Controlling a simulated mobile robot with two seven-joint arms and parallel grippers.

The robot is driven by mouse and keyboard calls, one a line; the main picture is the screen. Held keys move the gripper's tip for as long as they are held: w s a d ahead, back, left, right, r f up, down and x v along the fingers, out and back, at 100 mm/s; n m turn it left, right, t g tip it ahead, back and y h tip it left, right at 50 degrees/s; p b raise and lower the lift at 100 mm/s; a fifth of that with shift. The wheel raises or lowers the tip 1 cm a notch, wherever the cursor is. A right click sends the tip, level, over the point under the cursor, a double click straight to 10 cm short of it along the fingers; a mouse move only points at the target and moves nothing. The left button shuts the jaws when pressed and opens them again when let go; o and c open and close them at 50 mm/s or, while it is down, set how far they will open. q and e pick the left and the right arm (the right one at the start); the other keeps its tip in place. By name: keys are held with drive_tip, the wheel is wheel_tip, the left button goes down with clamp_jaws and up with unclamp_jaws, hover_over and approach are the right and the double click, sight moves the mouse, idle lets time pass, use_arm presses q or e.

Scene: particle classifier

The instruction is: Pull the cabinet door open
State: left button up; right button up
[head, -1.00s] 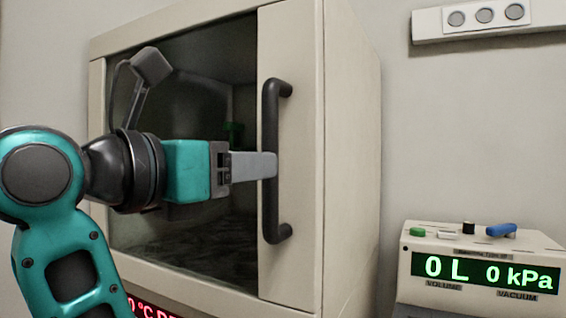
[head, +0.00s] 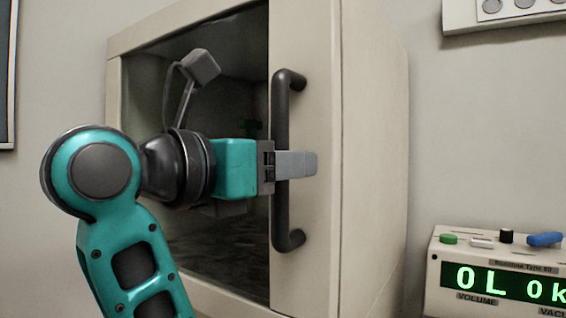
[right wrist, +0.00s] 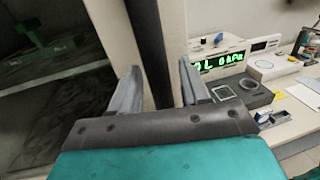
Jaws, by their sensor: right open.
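The beige cabinet (head: 375,150) has a dark glazed door (head: 305,225) that looks shut. A dark vertical bar handle (head: 282,110) is on the door's right side; it also shows in the right wrist view (right wrist: 150,45). My right gripper (head: 298,164) reaches in from the left at about mid-height of the handle. Its fingers are open, one on each side of the bar in the right wrist view (right wrist: 158,88), with gaps visible. In the head view the near finger crosses in front of the bar and hides part of it. My left gripper is not in view.
An instrument with a green display (head: 500,282) and buttons stands right of the cabinet. A wall panel (head: 500,14) is at upper right. In the right wrist view, a bench (right wrist: 295,115) with small devices lies to the right.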

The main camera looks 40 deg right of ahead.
clamp_jaws()
idle(0.4)
